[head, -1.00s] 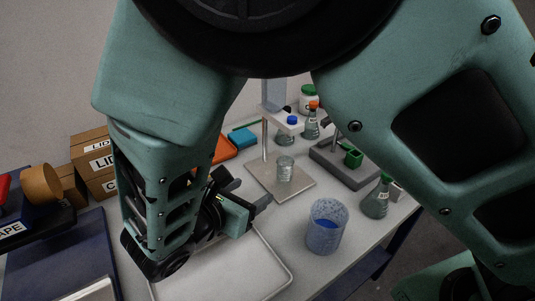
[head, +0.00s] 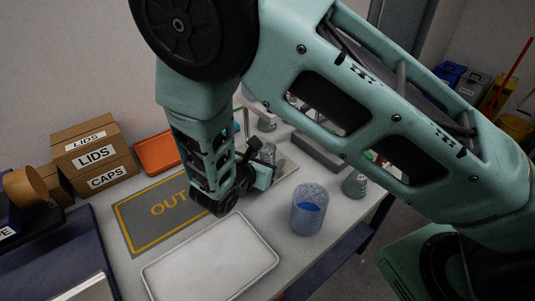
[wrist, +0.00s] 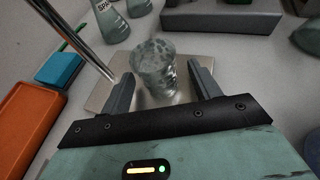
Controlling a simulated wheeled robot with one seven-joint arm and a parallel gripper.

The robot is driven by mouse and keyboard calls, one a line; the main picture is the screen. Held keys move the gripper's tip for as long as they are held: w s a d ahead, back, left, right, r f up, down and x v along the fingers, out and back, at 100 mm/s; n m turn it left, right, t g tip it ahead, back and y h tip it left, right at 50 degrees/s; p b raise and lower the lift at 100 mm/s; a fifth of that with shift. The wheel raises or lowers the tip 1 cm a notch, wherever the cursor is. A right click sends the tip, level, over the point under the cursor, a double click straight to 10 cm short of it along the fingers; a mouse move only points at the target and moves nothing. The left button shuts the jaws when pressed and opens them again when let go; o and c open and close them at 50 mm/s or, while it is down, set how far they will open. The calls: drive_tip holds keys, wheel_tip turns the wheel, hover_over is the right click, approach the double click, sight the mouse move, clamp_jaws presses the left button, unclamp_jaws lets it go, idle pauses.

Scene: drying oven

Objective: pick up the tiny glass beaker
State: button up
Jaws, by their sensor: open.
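The tiny glass beaker (wrist: 155,68) is clear and stands upright on the beige stand base (wrist: 183,92) in the wrist view. My gripper (wrist: 163,85) is open, with one finger on each side of the beaker's near end in the picture. I cannot tell whether either finger touches the glass. In the head view my gripper (head: 264,160) reaches over the stand base, and my arm hides most of the stand.
A metal stand rod (wrist: 82,38) rises close to the left finger. A blue-filled cup (head: 309,210) and a flask (head: 354,184) stand to the right. A white tray (head: 212,262), an OUT mat (head: 135,222) and an orange tray (head: 158,153) lie nearby.

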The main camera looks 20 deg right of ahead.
drive_tip(key=shift+x, duration=0.8)
drive_tip(key=c, duration=1.2)
drive_tip(key=shift+o, duration=0.2)
drive_tip(key=shift+r, duration=0.15)
